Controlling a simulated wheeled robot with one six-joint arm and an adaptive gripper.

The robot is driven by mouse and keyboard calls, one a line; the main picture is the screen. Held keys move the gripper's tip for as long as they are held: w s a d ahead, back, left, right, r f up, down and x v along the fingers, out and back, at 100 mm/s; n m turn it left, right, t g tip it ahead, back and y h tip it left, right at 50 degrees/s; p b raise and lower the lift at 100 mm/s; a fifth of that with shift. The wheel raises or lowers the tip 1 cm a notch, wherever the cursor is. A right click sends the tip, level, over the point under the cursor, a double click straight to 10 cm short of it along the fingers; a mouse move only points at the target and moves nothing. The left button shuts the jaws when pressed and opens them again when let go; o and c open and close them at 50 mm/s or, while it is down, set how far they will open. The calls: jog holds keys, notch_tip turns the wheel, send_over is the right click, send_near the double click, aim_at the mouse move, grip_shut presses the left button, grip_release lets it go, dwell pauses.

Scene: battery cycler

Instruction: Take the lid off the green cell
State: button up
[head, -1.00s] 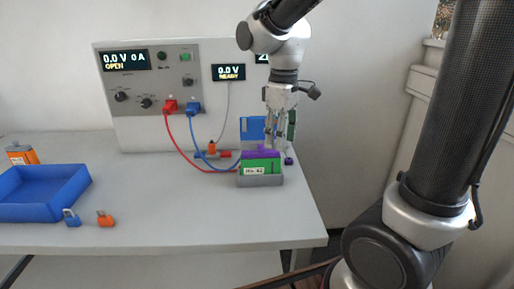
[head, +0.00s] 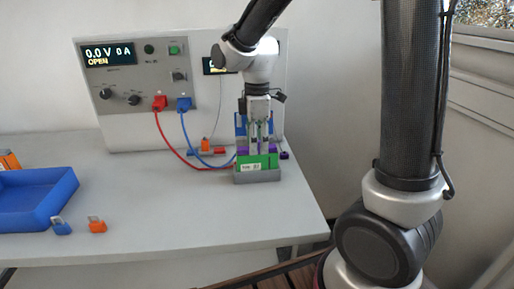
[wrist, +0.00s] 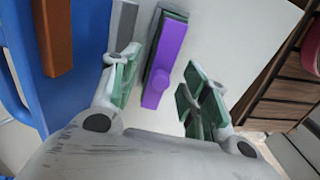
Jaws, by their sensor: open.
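The green cell (head: 247,166) stands in a grey holder (head: 257,177) near the table's right edge, with a white label on its front. Its purple lid (head: 243,151) is on top, partly hidden by my fingers. In the wrist view the lid (wrist: 158,92) is a long purple bar with a round knob. My gripper (head: 258,147) points down over the cell with its fingers at lid height. In the wrist view my gripper (wrist: 164,88) is open, with green-padded fingers on either side of the lid, apart from it.
The cycler (head: 128,92) stands behind, with red (head: 160,125) and blue (head: 182,120) leads running toward the cell. A blue tray (head: 38,205) and blue (head: 61,226) and orange (head: 97,226) padlocks lie at left. The table's middle is clear.

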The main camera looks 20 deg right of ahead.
jog(key=shift+f, duration=0.35)
jog(key=c, duration=0.9)
jog(key=shift+r, duration=0.1)
